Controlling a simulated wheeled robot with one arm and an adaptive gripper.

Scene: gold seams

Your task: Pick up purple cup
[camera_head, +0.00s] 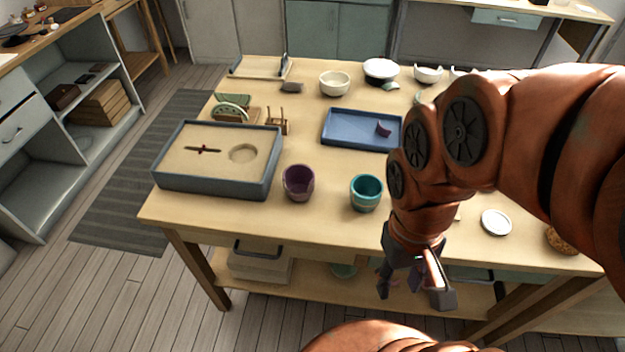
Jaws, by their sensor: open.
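The purple cup (298,183) stands upright near the front edge of the wooden table (330,232), just right of a grey-blue box. Its dark mouth faces up. My gripper (412,297) is open and empty, in front of the table's front edge. It hangs lower in the picture and to the right of the purple cup, apart from it, with its fingers pointing down. My arm covers part of the table's right side.
A teal cup (366,193) stands close right of the purple cup. A sand-filled box (217,193) is close on the left. A blue tray (340,141) with a purple shard lies behind. White bowls (335,84) stand at the back. A small white dish (496,223) is at right.

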